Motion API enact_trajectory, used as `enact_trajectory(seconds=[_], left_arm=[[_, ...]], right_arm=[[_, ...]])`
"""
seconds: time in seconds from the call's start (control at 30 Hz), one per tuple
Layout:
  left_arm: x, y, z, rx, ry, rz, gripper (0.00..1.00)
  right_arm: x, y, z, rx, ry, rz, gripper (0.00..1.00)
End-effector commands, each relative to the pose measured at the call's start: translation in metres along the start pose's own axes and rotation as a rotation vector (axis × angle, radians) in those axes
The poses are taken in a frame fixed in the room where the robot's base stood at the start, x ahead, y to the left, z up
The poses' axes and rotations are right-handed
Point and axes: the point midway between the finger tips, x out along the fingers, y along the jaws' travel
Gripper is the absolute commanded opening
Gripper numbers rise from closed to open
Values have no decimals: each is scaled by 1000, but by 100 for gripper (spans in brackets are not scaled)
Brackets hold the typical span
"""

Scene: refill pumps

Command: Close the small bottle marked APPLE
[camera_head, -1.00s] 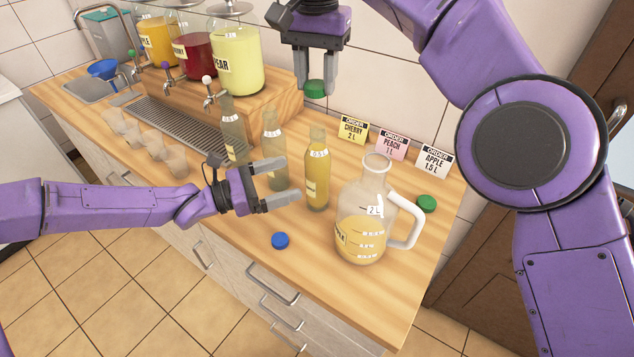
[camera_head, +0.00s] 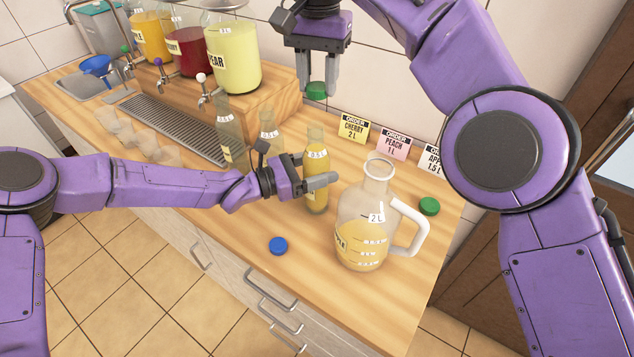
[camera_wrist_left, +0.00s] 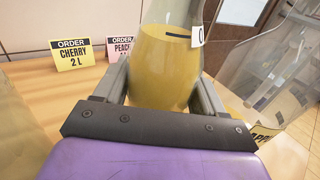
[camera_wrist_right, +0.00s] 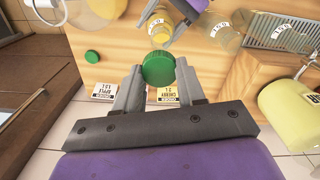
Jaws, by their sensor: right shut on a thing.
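The small bottle (camera_head: 316,165) with yellow juice and a 0.5 L mark stands upright and uncapped on the counter; its name label is mostly hidden by my left gripper. My left gripper (camera_head: 325,187) is around its body, one finger on each side, open or barely touching; in the left wrist view the bottle (camera_wrist_left: 165,65) fills the space between the fingers. My right gripper (camera_head: 317,82) is shut on a green cap (camera_head: 316,90), held above and behind the bottle. The right wrist view shows this cap (camera_wrist_right: 158,68) between the fingertips.
A handled 2 L jug (camera_head: 362,235) with yellow juice stands close right of the bottle. Two empty bottles (camera_head: 230,135) (camera_head: 269,130) stand left. A green cap (camera_head: 429,206) and a blue cap (camera_head: 278,245) lie on the counter. Order cards (camera_head: 354,129) stand behind. Dispensers (camera_head: 232,60) are back left.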

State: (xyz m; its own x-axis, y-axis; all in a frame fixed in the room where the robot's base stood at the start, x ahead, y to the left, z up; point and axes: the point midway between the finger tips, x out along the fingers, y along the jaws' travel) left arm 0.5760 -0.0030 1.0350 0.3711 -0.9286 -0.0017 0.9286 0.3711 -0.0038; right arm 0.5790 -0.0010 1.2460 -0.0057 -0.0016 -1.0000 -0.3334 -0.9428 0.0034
Motion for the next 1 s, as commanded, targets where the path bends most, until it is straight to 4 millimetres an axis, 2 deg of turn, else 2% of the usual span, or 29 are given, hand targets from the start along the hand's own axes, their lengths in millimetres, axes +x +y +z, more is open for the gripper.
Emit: enact_trajectory(seconds=[0.03, 0.1, 0.27, 0.5, 0.6, 1.0], left_arm=[[0, 0, 0, 0, 0, 0, 33], [0, 0, 0, 1, 0, 0, 15], [0, 0, 1, 2, -2, 0, 15], [0, 0, 2, 3, -3, 0, 15], [0, 0, 2, 3, -4, 0, 15], [0, 0, 2, 3, -4, 0, 15]], right_arm=[[-1, 0, 0, 0, 1, -1, 12], [-1, 0, 0, 0, 1, -1, 12], [4, 0, 1, -1, -1, 4, 12], [39, -2, 2, -1, -8, 7, 12], [47, -3, 2, 1, -8, 5, 12], [48, -3, 2, 0, -9, 4, 12]])
